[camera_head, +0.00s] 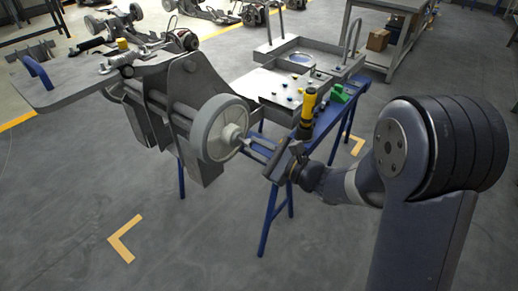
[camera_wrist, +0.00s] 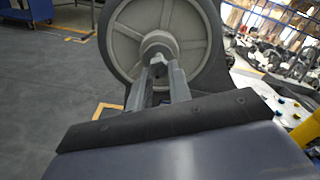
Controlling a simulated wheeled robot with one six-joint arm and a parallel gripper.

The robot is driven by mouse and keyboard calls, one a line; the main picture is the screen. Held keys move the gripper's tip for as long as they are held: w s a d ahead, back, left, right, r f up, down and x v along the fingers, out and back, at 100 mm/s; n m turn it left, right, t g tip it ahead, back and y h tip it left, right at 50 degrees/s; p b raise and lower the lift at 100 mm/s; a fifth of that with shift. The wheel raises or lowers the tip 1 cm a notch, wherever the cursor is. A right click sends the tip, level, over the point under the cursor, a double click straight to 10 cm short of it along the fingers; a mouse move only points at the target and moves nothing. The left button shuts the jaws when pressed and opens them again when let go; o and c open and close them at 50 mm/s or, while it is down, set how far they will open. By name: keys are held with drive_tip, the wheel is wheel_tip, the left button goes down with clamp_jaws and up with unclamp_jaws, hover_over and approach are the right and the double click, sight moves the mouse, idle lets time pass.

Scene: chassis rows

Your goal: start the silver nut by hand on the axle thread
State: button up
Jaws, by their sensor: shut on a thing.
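A grey wheel (camera_head: 213,115) with a pale hub (camera_head: 231,137) is mounted on the side of the chassis (camera_head: 173,83). The same wheel (camera_wrist: 122,42) and its hub (camera_wrist: 158,43) fill the top of the wrist view. My gripper (camera_head: 246,146) reaches in from the right, with its fingertips close in front of the hub. In the wrist view my gripper (camera_wrist: 159,68) is shut on a small piece at the hub's centre, apparently the silver nut (camera_wrist: 158,69). The fingers hide most of it. The axle thread is hidden, so I cannot tell whether the nut touches it.
A blue trestle stand (camera_head: 271,212) holds a metal tray (camera_head: 262,82) with several small parts behind my gripper. A yellow-and-black tool (camera_head: 306,111) and a green object (camera_head: 341,94) are at its near edge.

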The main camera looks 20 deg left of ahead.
drive_tip(key=shift+b+x, duration=0.5)
drive_tip(key=shift+x, duration=0.35)
idle(0.3)
drive_tip(key=shift+m+p, duration=1.65)
drive_tip(key=shift+m, duration=0.95)
drive_tip(key=shift+s+r+m+p, duration=0.1)
drive_tip(key=shift+r+m+p, duration=0.05)
drive_tip(key=shift+m+p, duration=1.65)
drive_tip(key=shift+m, duration=0.8)
